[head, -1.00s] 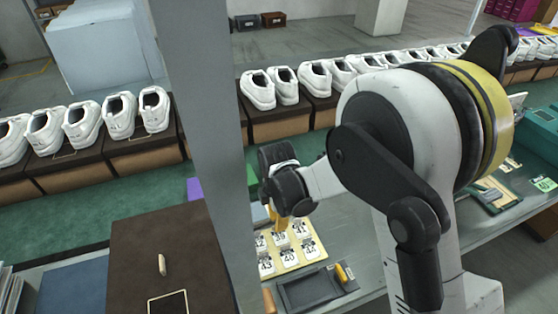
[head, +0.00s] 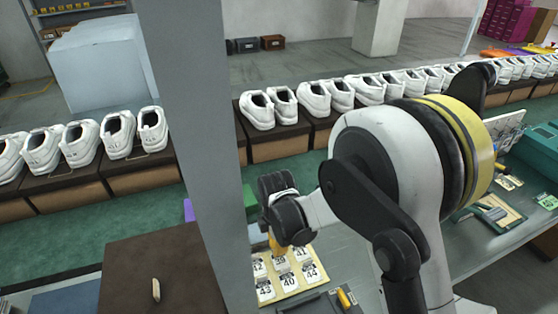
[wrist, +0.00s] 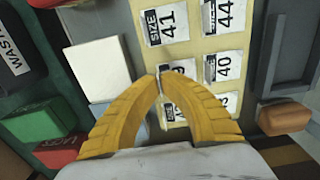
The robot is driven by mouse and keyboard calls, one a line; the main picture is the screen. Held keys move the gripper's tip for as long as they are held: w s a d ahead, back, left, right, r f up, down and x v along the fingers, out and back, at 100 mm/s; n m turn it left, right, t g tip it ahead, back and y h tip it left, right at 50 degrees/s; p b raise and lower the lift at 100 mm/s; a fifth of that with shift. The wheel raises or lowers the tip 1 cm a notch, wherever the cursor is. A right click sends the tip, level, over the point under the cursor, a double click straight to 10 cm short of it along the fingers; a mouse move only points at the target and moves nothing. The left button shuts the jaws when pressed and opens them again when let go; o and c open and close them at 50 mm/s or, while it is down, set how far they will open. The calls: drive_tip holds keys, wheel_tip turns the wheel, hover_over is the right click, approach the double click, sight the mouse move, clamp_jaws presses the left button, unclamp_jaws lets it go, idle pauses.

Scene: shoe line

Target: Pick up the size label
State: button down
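A tan board (wrist: 200,45) holds white size labels in rows; it also shows in the head view. In the wrist view I read label 41 (wrist: 167,20), label 44 (wrist: 225,14) and label 40 (wrist: 223,67). Label 39 (wrist: 184,73) is partly hidden behind my right finger. My gripper (wrist: 161,80) points down at the board, its yellow fingertips close together at the edge of label 39. Whether they pinch it I cannot tell. In the head view my gripper (head: 277,246) is just above label 39 (head: 280,263).
A white block (wrist: 98,70), a green box (wrist: 42,118) and a red box (wrist: 60,152) lie left of the board in the wrist view. A dark tray (wrist: 291,45) is on the right. A grey post (head: 190,120) stands left of my arm. White shoes (head: 257,110) line the conveyor.

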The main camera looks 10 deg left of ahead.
drive_tip(key=r+p, duration=0.1)
drive_tip(key=r, duration=0.1)
drive_tip(key=r+p, duration=0.1)
drive_tip(key=r, duration=0.1)
drive_tip(key=shift+s+r, duration=0.2)
drive_tip(key=shift+r, duration=0.1)
drive_tip(key=s+d+r+p, duration=0.3)
drive_tip(key=s+d+r, duration=0.3)
drive_tip(key=d, duration=0.4)
drive_tip(key=shift+s+r+p, duration=0.2)
drive_tip(key=shift+r+p, duration=0.1)
drive_tip(key=shift+p, duration=0.1)
drive_tip(key=shift+d, duration=0.1)
